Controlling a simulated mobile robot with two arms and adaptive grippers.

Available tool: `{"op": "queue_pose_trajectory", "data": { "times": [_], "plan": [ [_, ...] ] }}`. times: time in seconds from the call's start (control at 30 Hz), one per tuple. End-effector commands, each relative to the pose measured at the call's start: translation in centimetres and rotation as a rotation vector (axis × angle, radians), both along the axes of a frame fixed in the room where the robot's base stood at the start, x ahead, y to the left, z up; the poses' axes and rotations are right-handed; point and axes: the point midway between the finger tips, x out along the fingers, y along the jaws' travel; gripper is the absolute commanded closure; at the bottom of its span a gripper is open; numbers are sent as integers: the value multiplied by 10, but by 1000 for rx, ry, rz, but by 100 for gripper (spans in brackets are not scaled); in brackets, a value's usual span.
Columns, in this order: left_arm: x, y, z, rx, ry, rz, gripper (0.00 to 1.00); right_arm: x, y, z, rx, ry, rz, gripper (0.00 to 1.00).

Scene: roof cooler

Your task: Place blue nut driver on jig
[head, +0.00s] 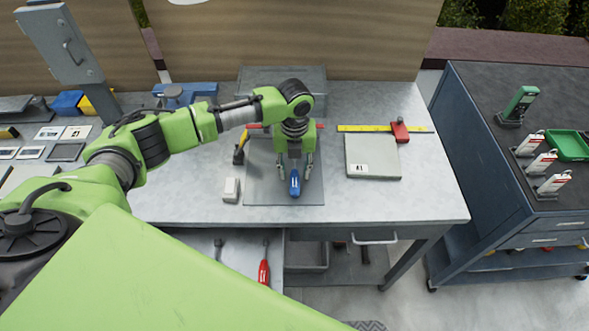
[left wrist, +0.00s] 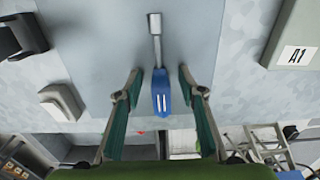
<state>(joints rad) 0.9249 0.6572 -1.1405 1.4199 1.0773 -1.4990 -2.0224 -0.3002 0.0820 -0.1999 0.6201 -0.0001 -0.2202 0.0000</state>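The blue nut driver (head: 295,183) has a blue handle and a metal shaft. It is over a grey mat (head: 255,191) on the workbench. In the left wrist view its handle (left wrist: 161,92) points toward me and its shaft points away. My left gripper (head: 294,172) points down around the handle. In the left wrist view the fingers (left wrist: 160,92) stand apart, with a gap on each side of the handle. A pale grey plate labelled A1 (head: 378,165) lies right of the mat; I cannot tell which piece is the jig. My right gripper is out of view.
A small white block (head: 231,190) sits left of the mat. A clear bin (head: 260,80) stands behind the gripper. A yellow rule with a red slider (head: 399,132) lies behind the A1 plate. The bench's front right is clear.

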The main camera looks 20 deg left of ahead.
Motion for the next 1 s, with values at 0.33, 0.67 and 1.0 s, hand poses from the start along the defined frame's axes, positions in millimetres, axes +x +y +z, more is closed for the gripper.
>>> {"op": "queue_pose_trajectory", "data": {
  "times": [0.33, 0.67, 1.0],
  "plan": [
    [1, 0, 17, -1, -4, 0, 64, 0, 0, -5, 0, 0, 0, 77],
    [2, 0, 86, -1, -5, 0, 64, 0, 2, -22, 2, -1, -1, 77],
    [0, 0, 123, -1, 0, 0, 64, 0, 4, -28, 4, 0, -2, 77]
  ]
}}
